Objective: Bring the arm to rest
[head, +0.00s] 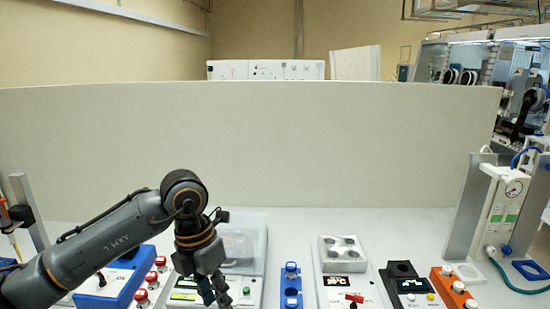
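My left arm (115,238) comes in from the left, bends at a joint and points down over the bench. My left gripper (222,292) hangs low at the bottom of the view, in front of a device with a clear lid (247,240). Its fingers are partly cut off by the frame edge, and I cannot tell whether they are open or shut. My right gripper does not show.
Right of the gripper are a blue holder (291,285), a block heater (345,262), a black device (408,285), an orange rack (452,288) and a gauge column (500,210). A pale panel (300,145) closes the back.

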